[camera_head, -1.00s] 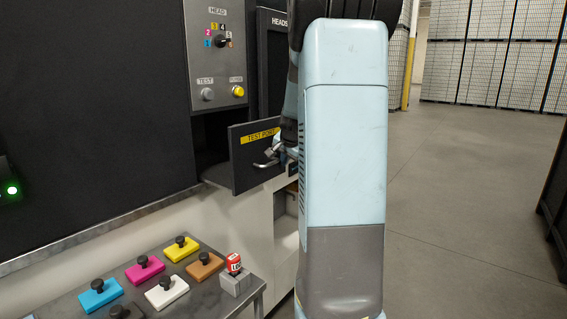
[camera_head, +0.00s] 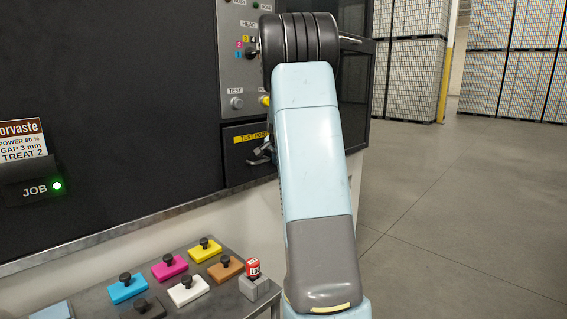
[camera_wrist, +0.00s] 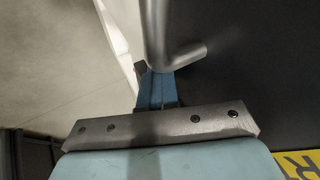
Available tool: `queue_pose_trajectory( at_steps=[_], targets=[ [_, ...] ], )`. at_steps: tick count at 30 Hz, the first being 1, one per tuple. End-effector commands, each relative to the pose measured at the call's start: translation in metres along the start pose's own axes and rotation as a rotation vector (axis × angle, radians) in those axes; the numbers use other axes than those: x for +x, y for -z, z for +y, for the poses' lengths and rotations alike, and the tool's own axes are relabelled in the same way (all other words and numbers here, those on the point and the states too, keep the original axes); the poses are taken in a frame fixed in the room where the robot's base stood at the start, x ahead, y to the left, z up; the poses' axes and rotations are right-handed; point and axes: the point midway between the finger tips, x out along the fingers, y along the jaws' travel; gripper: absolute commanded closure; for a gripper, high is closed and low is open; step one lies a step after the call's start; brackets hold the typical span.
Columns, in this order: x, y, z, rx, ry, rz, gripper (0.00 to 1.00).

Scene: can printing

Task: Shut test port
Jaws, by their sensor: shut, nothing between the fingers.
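The test port (camera_head: 240,160) is a dark panel with a yellow label, below the control buttons in the head view. It sits in its opening and looks flush or nearly flush with the machine front; my arm hides its right part. Its metal handle (camera_wrist: 157,35) shows close up in the wrist view, in front of the dark panel. My gripper (camera_wrist: 160,76) has its blue fingers shut with nothing between them, at the handle's bent end; I cannot tell whether they touch it. In the head view, my gripper (camera_head: 266,152) is partly hidden beside the handle.
A control panel (camera_head: 238,75) with a knob and buttons is above the port. Open floor and stacked pallets (camera_head: 415,60) lie to the right.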

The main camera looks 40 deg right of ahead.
Motion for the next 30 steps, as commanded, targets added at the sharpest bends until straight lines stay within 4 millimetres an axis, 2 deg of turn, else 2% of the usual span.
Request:
queue_pose_trajectory(
  at_steps=[7, 21, 26, 30],
  targets=[
    [0.005, 0.0, -0.009, -0.001, 0.001, 0.0, 1.0],
    [0.004, 0.001, -0.012, -0.002, 0.009, 0.004, 1.0],
    [-0.001, 0.001, -0.004, -0.001, 0.007, 0.003, 1.0],
    [-0.008, -0.001, 0.011, -0.001, 0.003, -0.001, 1.0]
  ],
)
